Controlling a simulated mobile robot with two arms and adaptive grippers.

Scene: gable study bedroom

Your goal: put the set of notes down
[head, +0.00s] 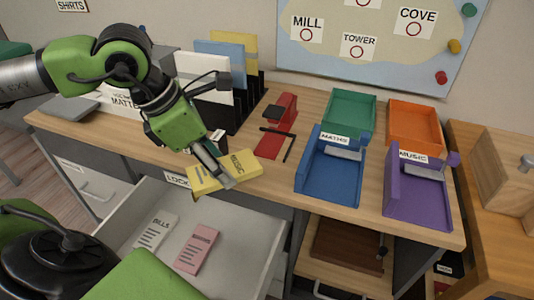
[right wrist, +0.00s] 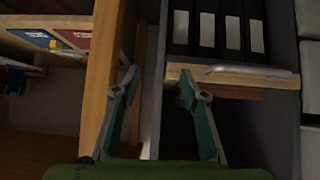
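A yellow set of notes (head: 238,168), its label apparently reading MUSIC, is in the head view at the desk's front edge, above the open drawer. My left gripper (head: 217,168) is shut on it; its fingers cover part of the notes. I cannot tell whether the notes touch the desk. A blue tray (head: 331,185) labelled MATHS and a purple tray (head: 415,205) labelled MUSIC stand on the desk to the right. My right gripper (right wrist: 158,84) is open and empty in the right wrist view, its fingertips apart.
Green (head: 350,110) and orange (head: 413,127) trays stand behind. The open drawer (head: 245,250) holds a BILLS paper (head: 156,231) and a pink paper (head: 196,248).

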